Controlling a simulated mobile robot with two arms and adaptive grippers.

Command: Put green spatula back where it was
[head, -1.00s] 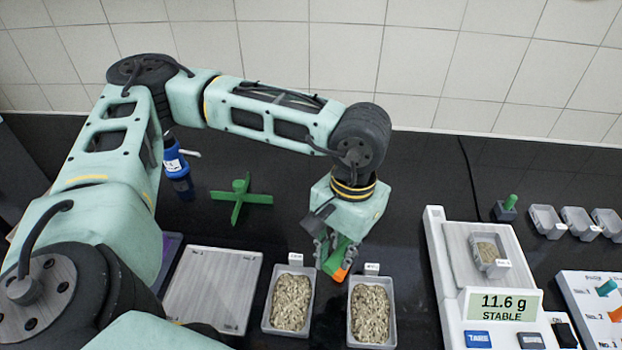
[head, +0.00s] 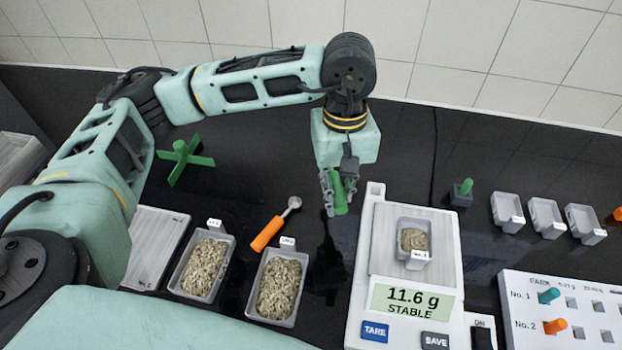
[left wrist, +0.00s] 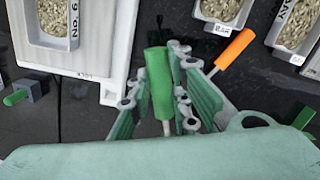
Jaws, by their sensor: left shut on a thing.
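My left gripper (head: 338,195) is shut on the green spatula (head: 340,193). It holds it above the dark counter, just left of the scale (head: 362,262). In the left wrist view the spatula's thick green handle (left wrist: 158,82) stands between my fingers (left wrist: 168,105). Its metal end is mostly hidden. A green cross-shaped stand (head: 182,163) is on the counter to the left, apart from the gripper. My right gripper is not in view.
An orange-handled scoop (head: 270,233) lies by two filled trays (head: 204,266) (head: 279,288). The scale reads 11.6 g and bears a small filled tray (head: 413,243). A dark block with a green peg (head: 461,192), empty trays (head: 508,212) and a peg board (head: 560,305) are at right.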

